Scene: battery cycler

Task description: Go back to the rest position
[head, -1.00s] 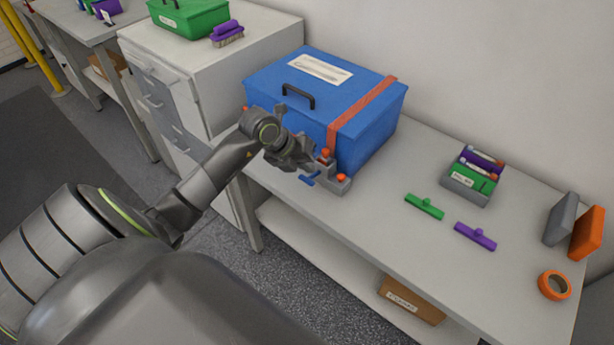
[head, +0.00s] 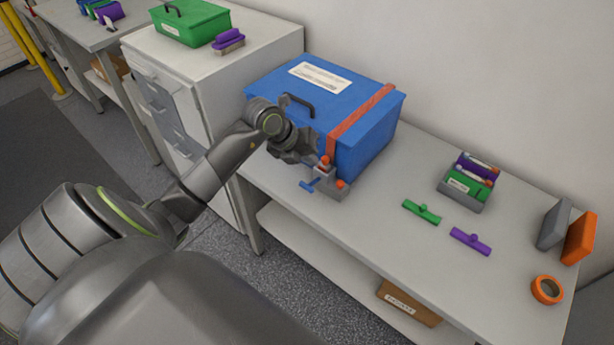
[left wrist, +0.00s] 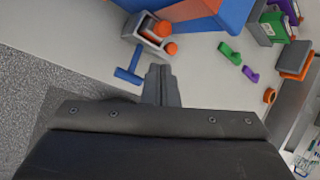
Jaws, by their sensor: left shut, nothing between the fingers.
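My left gripper (head: 312,158) is in front of the blue box in the head view, close to a small grey fixture with orange knobs (head: 332,186). In the left wrist view its fingers (left wrist: 160,75) are shut together with nothing between them. The fixture (left wrist: 150,35) and its blue T-shaped handle (left wrist: 128,70) lie just beyond the fingertips there, apart from them in the picture. The large blue box (head: 365,130) with an orange strap stands on the bench. My right gripper is not in view.
On the white bench (head: 390,235) lie a green piece (head: 421,212), a purple piece (head: 470,241), a grey holder (head: 462,200), grey and orange blocks (head: 578,238) and an orange tape roll (head: 547,290). A cabinet (head: 215,60) carries a green box (head: 190,24) and a purple brush (head: 228,40).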

